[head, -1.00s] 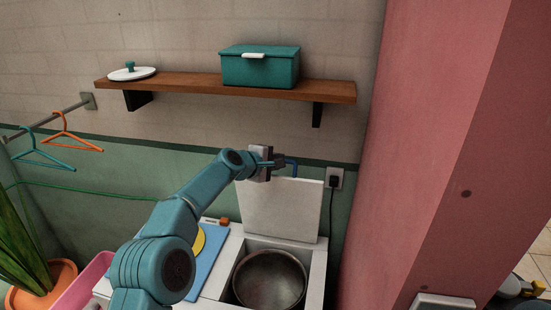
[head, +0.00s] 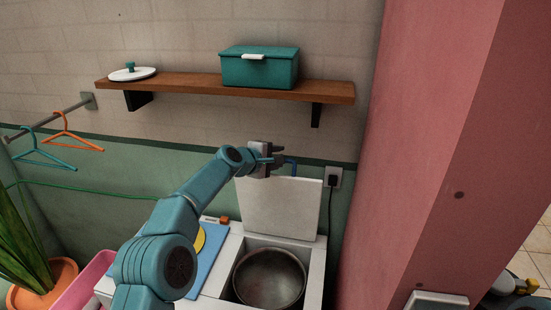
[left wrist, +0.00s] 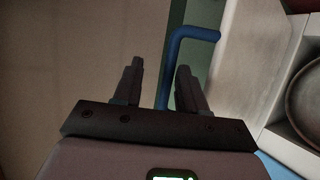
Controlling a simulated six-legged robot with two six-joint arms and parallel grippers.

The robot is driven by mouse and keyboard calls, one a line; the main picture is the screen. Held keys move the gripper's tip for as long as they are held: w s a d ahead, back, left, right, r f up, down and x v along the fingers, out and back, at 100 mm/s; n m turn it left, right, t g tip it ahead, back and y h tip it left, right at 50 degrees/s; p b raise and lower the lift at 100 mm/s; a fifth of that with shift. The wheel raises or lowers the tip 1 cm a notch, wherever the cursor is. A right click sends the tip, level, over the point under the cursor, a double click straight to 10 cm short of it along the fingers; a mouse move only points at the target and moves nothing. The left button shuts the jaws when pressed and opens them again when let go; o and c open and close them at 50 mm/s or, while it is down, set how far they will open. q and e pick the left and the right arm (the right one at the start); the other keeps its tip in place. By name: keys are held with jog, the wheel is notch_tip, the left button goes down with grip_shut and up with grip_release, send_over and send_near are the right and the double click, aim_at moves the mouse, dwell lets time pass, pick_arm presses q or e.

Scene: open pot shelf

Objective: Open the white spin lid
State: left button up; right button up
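The white lid (head: 280,208) stands upright, open, at the back of a white tub unit (head: 318,265) with a round metal drum (head: 270,278). In the left wrist view the pale lid (left wrist: 262,60) is at the right of the fingers. A blue bent handle (head: 291,165) shows at the lid's top edge. My left gripper (head: 277,159) is beside this handle. In the left wrist view its fingers (left wrist: 157,75) are apart, with the blue handle (left wrist: 178,55) showing between them; contact is not visible. My right gripper is not in view.
A wooden shelf (head: 185,87) above holds a teal box (head: 260,70) and a white pot lid (head: 132,74). A pink wall (head: 440,130) bounds the right. A plug socket (head: 333,178) is behind the lid. A blue board (head: 209,262) lies left of the drum.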

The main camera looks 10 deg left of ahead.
pick_arm(q)
jog(key=shift+s+a+f+b, duration=0.15)
jog(key=shift+s+a+b, duration=0.1)
jog(key=shift+b, duration=0.15)
jog(key=b+v, duration=0.6)
jog(key=v, duration=0.9)
jog(key=shift+s, duration=0.2)
